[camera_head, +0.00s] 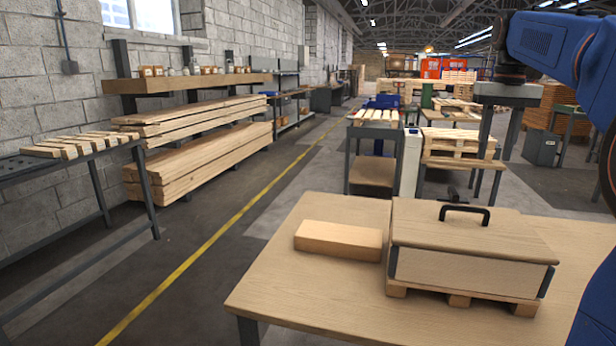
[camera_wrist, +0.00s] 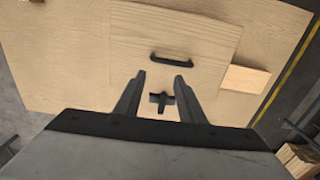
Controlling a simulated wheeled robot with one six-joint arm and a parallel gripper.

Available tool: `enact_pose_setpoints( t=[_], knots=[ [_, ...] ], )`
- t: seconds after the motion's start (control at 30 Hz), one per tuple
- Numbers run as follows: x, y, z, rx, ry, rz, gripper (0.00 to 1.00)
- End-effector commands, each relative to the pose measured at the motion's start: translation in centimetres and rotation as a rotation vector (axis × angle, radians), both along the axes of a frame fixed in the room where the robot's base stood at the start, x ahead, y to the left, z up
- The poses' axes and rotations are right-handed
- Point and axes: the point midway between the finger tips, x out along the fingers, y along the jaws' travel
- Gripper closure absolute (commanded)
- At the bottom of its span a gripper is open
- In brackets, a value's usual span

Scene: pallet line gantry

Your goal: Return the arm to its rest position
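My gripper (camera_head: 494,155) is open and empty, high at the right in the head view, above and beyond the wooden box (camera_head: 470,268). Its two dark fingers point down and stand apart in the wrist view (camera_wrist: 160,85), with nothing held between them. The box has a closed lid (camera_head: 415,232) with a black handle (camera_head: 464,213); the handle also shows in the wrist view (camera_wrist: 171,60). A small dark cross-shaped fitting (camera_wrist: 160,98) shows between the fingers, below them, by the box's edge.
The box sits on a small pallet (camera_head: 460,299) on a wooden table (camera_head: 300,285). A wooden block (camera_head: 338,240) lies left of the box. Racks of timber (camera_head: 195,160) line the wall. The floor aisle by the yellow line (camera_head: 215,240) is clear.

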Motion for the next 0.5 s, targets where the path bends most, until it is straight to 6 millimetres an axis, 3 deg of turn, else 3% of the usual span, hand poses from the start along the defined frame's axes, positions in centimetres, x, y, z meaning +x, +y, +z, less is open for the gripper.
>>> enact_pose_setpoints(
  t=[0.37,0.5],
  knots=[
    [-3.4,2.8,-1.9,-0.012,-0.045,0.032,0.64],
    [-5.7,4.5,-3.4,-0.020,-0.076,0.053,0.64]
  ],
)
